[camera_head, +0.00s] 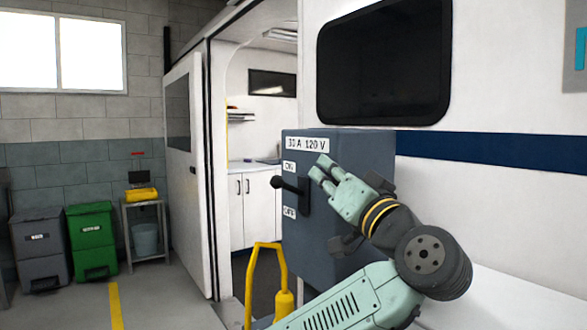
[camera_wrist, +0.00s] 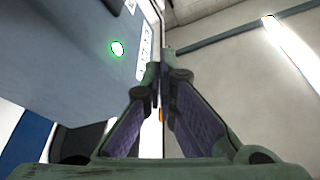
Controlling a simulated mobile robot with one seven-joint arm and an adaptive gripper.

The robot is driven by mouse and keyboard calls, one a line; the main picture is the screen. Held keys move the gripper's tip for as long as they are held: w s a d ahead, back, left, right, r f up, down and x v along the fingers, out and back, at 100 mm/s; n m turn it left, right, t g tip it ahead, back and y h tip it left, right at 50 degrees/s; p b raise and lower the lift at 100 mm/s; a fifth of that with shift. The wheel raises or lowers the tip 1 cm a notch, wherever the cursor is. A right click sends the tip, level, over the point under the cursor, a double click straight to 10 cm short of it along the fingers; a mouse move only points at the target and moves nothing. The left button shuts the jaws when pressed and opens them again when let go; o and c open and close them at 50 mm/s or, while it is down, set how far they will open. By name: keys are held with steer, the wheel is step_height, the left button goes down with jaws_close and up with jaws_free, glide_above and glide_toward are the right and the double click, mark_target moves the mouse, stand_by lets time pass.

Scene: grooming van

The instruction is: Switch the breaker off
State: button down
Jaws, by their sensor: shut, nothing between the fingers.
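The breaker box (camera_head: 340,222) is a dark blue-grey cabinet on the van's side, with a "30 A 120 V" label. Its black lever (camera_head: 290,185) sticks out to the left, tilted slightly up, between two small white labels, the upper seemingly "ON", the lower hard to read. My gripper (camera_head: 321,169) is shut and empty, up and right of the lever in the picture; I see no contact with the lever. In the wrist view the shut fingertips (camera_wrist: 161,66) are beside the box face (camera_wrist: 75,60), which has a green light (camera_wrist: 117,48). The lever is not distinguishable there.
A yellow rail (camera_head: 262,246) stands below the box, left of my arm. The van's doorway is open behind the box, its white door (camera_head: 183,170) at left. Bins (camera_head: 92,240) and a small cart (camera_head: 144,232) stand by the far wall. The floor between is clear.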

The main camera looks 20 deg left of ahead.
steer(key=shift+a, duration=0.1)
step_height(320, 180, up, 3)
steer(key=p, duration=0.5)
glide_above(290, 188)
steer(key=d, duration=0.2)
steer(key=shift+s+r, duration=0.1)
steer(key=shift+s, duration=0.05)
steer(key=shift+s+a+f, duration=0.15)
steer(key=shift+s+f, duration=0.1)
steer(key=shift+f, duration=0.4)
steer(key=shift+s+a+f, duration=0.1)
steer(key=shift+s+f, duration=0.2)
steer(key=shift+f, duration=0.35)
steer(key=shift+s+a+f, duration=0.15)
steer(key=shift+s+f, duration=0.1)
steer(key=shift+f, duration=0.4)
steer(key=shift+w+f, duration=0.1)
